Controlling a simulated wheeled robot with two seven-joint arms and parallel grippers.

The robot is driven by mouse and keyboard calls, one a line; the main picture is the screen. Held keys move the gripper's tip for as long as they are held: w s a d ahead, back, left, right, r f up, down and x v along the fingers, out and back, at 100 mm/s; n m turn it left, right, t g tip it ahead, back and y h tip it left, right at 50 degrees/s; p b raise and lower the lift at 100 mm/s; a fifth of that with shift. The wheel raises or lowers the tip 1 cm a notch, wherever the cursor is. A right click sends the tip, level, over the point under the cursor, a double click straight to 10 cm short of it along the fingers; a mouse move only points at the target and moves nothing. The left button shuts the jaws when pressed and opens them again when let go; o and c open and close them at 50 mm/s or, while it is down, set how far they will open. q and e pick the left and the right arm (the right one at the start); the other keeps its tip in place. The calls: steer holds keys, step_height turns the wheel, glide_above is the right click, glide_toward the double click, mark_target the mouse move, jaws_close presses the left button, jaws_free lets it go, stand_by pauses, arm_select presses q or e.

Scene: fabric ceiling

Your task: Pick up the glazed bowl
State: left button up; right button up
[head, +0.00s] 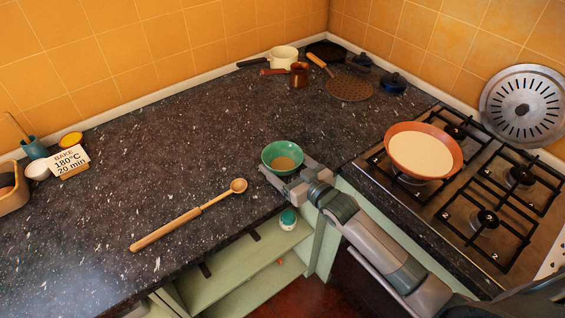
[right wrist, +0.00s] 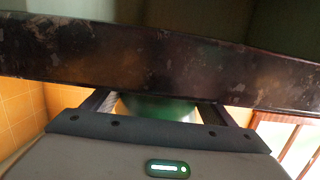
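The glazed bowl (head: 270,162) is green, with a brownish inside, and sits upright near the front edge of the dark speckled counter. My right gripper (head: 287,173) reaches in from the lower right at the bowl's near side, close to the counter edge. Its two fingers are spread apart. In the right wrist view the bowl's green side (right wrist: 157,107) shows between the spread fingers, with small gaps, so I see no clear grip. The dark counter edge (right wrist: 150,60) crosses that view and hides part of the bowl and the fingertips. My left gripper is not in view.
A wooden ladle (head: 190,216) lies left of the bowl. A green-lidded jar (head: 288,220) stands below the counter edge. A gas hob with an orange pan (head: 392,158) is to the right. The counter behind the bowl is clear.

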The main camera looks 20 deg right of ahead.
mark_target(285, 167)
steer(key=c, duration=0.5)
steer(key=shift+o, duration=0.2)
steer(key=shift+r, duration=0.1)
steer(key=shift+r+b, duration=0.35)
steer(key=shift+r, duration=0.5)
steer(key=shift+s+d+r+b, duration=0.15)
steer(key=shift+r+b, duration=0.1)
steer(key=shift+r, duration=0.35)
steer(key=shift+d+r+b, duration=0.1)
steer(key=shift+r+b, duration=0.1)
steer(key=shift+r, duration=0.4)
steer(key=s+d+r+b, duration=0.2)
steer(key=s+d+r, duration=0.3)
steer(key=d, duration=0.4)
steer(key=shift+s+d+r+b, duration=0.25)
steer(key=shift+s+r+b, duration=0.15)
steer(key=shift+r, duration=0.5)
